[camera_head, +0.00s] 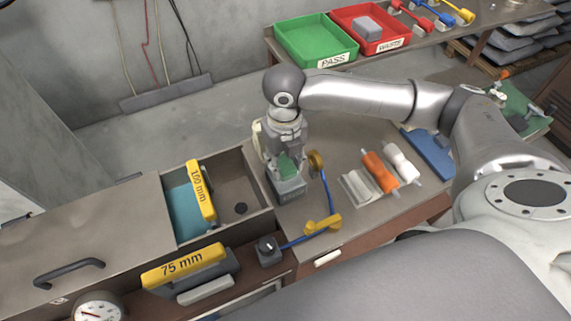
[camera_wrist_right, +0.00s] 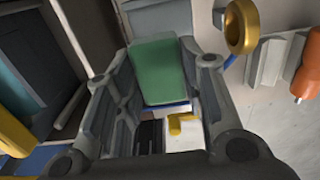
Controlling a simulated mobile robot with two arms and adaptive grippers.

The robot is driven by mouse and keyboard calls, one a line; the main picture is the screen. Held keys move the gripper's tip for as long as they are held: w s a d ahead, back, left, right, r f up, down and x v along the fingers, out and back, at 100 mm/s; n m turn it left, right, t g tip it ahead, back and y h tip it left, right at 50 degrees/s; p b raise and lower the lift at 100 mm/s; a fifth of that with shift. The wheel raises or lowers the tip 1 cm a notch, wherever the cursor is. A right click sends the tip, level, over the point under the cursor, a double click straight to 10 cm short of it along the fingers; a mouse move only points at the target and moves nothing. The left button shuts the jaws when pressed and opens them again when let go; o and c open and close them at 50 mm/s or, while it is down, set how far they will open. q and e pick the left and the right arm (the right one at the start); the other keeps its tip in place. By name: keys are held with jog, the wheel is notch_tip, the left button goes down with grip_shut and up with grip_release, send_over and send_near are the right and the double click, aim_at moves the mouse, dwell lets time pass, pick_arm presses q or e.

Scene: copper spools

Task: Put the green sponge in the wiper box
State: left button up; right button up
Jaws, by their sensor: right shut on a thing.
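The green sponge (camera_head: 288,166) is held between the fingers of my right gripper (camera_head: 284,163), which points down from above. In the right wrist view the sponge (camera_wrist_right: 160,72) is a green block between the two dark fingers. A small grey box with a faint label on its front, seemingly the wiper box (camera_head: 291,193), stands on the bench directly below the gripper. The sponge is at or just above its top; I cannot tell whether any of it is inside. My left gripper is not in view.
An open drawer (camera_head: 237,222) with a yellow 100 mm piece (camera_head: 201,190) lies left of the box. White and orange rolls (camera_head: 380,172) lie further right. Green and red trays stand behind.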

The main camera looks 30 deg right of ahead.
aim_at(285, 169)
jog(key=shift+w+d+f, duration=0.25)
jog(key=shift+w+f, duration=0.05)
jog(key=shift+f, duration=0.25)
notch_tip(285, 169, down, 3)
jog(key=shift+w+d+f+p, duration=0.1)
jog(key=shift+w+d+p, duration=0.05)
jog(key=shift+p, duration=0.75)
jog(key=shift+f, duration=0.15)
jog(key=o, duration=0.8)
jog(key=shift+f, duration=0.15)
notch_tip(285, 169, up, 11)
jog(key=b, duration=0.2)
jog(key=shift+r+b, duration=0.2)
jog(key=shift+b, duration=0.15)
jog(key=shift+r, duration=0.5)
